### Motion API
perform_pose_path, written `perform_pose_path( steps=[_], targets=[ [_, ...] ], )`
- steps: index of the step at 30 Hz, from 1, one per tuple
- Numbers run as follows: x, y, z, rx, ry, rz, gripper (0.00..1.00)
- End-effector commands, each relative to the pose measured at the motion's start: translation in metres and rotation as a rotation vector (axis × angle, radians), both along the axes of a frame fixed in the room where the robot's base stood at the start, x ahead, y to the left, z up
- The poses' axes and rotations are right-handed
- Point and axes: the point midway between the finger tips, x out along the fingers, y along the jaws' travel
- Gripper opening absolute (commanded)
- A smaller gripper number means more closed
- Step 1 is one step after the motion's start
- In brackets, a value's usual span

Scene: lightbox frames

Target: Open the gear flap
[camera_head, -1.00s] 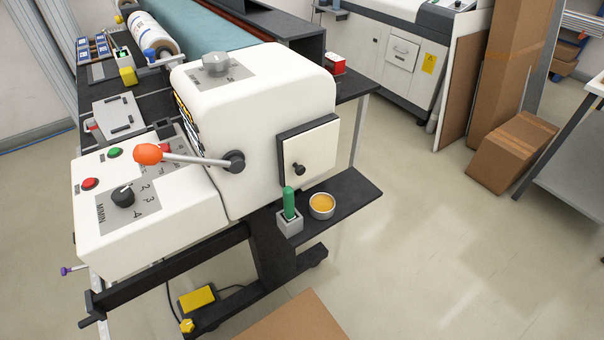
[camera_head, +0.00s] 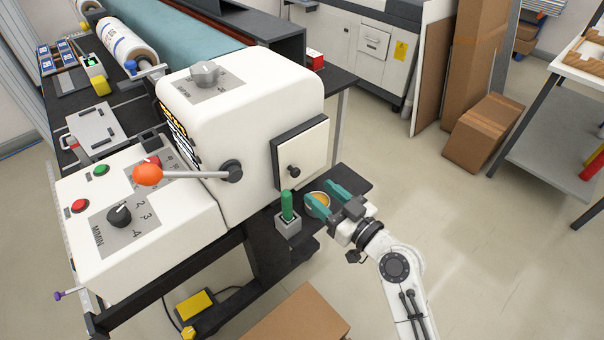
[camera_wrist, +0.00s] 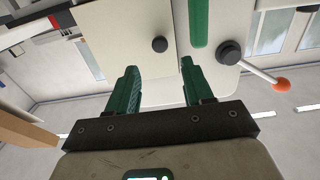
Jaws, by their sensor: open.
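The gear flap (camera_head: 313,152) is a cream square panel in a dark frame on the side of the white machine housing. It looks shut and has a small black knob (camera_head: 293,171) near its lower left. My gripper (camera_head: 328,193) has green fingers and is open and empty, below and to the right of the knob, apart from the flap. In the wrist view, the flap (camera_wrist: 120,35) and its knob (camera_wrist: 159,44) appear upside down beyond the open fingers (camera_wrist: 158,80). The knob lies ahead, between the finger directions.
A green-handled tool (camera_head: 287,207) stands in a grey holder on the dark shelf (camera_head: 350,180), beside a bowl of orange content (camera_head: 318,198) partly hidden by my gripper. An orange-knobbed lever (camera_head: 148,174) sticks out left. A cardboard box (camera_head: 297,318) is on the floor.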

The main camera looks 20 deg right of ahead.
Motion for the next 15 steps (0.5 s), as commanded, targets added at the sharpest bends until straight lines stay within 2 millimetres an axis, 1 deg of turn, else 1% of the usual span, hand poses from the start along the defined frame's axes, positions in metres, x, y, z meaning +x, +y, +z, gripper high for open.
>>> perform_pose_path(
  steps=[1, 6, 10, 15],
  targets=[
    [0.01, 0.004, 0.004, 0.0, 0.0, 0.003, 0.51],
    [0.039, 0.014, 0.003, 0.0, 0.001, 0.003, 0.51],
    [0.056, 0.019, 0.002, 0.001, 0.001, 0.002, 0.51],
    [0.068, 0.023, 0.001, 0.0, 0.002, 0.003, 0.51]
  ],
)
